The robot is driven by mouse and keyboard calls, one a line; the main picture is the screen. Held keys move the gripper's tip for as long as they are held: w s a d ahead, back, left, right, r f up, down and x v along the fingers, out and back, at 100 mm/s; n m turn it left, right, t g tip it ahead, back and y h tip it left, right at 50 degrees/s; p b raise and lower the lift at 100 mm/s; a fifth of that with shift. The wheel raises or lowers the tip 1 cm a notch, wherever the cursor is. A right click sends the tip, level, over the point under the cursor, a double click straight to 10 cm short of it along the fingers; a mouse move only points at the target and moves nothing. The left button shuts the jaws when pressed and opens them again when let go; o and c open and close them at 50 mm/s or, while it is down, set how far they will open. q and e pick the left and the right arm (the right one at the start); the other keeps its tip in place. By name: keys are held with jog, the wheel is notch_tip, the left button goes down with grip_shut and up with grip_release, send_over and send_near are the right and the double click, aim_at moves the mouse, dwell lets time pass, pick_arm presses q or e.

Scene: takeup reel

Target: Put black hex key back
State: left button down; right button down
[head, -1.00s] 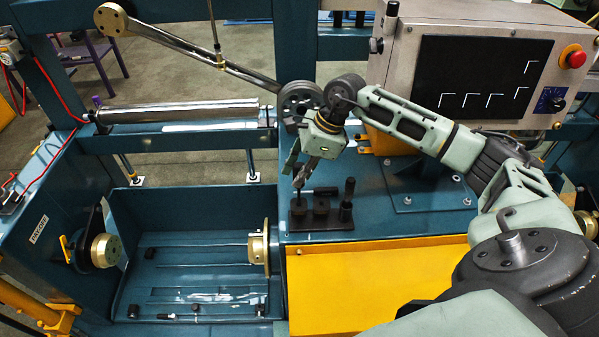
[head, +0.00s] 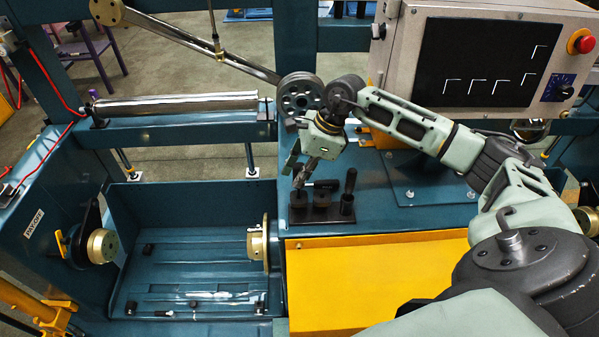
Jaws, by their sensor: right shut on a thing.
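A dark tool holder (head: 322,224) with several short posts stands on the blue deck, near the yellow panel's top edge. My right gripper (head: 302,178) is just above its left post, pointing down, with its jaws shut on the black hex key (head: 299,188). Only a short, thin dark part of the key shows between the jaws and the post; I cannot tell how deep it sits in the post. A black T-shaped tool (head: 322,184) stands in the middle post and a black-handled tool (head: 349,184) in the right one. My left gripper is out of view.
A control box (head: 490,60) with a red button stands at the back right. A grey pulley (head: 300,96) is behind my right gripper. A blue bay (head: 190,270) with small dark parts lies left of the holder. The yellow panel (head: 380,280) is in front.

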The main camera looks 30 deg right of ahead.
jog(key=shift+f+b, duration=1.7)
jog(key=shift+f, duration=0.4)
jog(key=c, duration=1.9)
grip_release()
jog(key=shift+r, duration=0.1)
jog(key=o, duration=0.4)
jog(key=shift+c, duration=0.2)
jog(key=shift+o, duration=0.3)
jog(key=o, duration=0.7)
jog(key=shift+o, duration=0.2)
jog(key=p+v, duration=0.4)
jog(key=v, duration=0.6)
